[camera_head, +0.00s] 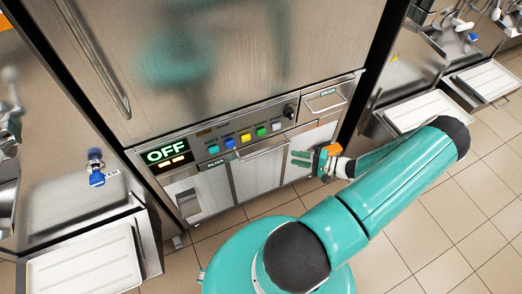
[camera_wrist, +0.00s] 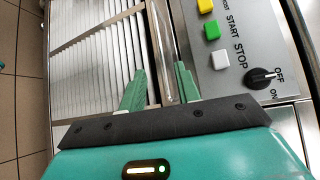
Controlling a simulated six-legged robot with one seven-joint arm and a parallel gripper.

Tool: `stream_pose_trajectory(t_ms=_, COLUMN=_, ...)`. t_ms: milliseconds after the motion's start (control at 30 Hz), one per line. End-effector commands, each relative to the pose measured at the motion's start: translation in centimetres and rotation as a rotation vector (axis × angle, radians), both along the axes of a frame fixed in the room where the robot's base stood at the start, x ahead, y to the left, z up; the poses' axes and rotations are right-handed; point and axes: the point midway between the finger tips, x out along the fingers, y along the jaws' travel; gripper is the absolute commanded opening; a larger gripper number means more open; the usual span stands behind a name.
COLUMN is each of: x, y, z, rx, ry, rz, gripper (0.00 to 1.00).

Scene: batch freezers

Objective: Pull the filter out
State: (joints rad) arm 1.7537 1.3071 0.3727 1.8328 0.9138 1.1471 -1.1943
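The filter is the panel (camera_head: 258,176) under the word FILTER on the front of the steel machine. A horizontal metal bar handle (camera_head: 264,149) runs along its top edge. In the wrist view the slatted filter face (camera_wrist: 95,65) fills the left, and a shiny bar (camera_wrist: 160,45) runs beside it. My gripper (camera_head: 300,158) is at the right end of the filter, near the handle's right end. Its two green fingers (camera_wrist: 161,78) are apart, with the bar appearing between them in the wrist view. I cannot tell whether either finger touches it.
A control panel with an OFF display (camera_head: 166,154), colored buttons (camera_head: 245,138) and a black knob (camera_head: 289,111) sits just above the filter. In the wrist view the knob (camera_wrist: 262,77) is right of my fingers. White trays (camera_head: 88,268) stand at both sides. Tiled floor lies in front.

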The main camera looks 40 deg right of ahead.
Motion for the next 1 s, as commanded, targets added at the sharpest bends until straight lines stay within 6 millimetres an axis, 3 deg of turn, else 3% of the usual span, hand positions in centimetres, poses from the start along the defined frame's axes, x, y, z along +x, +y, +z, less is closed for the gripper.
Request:
stream_pose_trajectory(t_ms=633, x=10.1, y=5.7, z=-1.6, rx=0.001, ry=0.001, rz=0.006, gripper=0.33)
stream_pose_trajectory(t_ms=800, x=11.4, y=6.4, z=-1.8, rx=0.0, ry=0.003, rz=0.005, gripper=0.33)
stream_pose_trajectory(t_ms=1000, x=11.6, y=6.5, z=-1.8, rx=0.0, ry=0.002, rz=0.005, gripper=0.33)
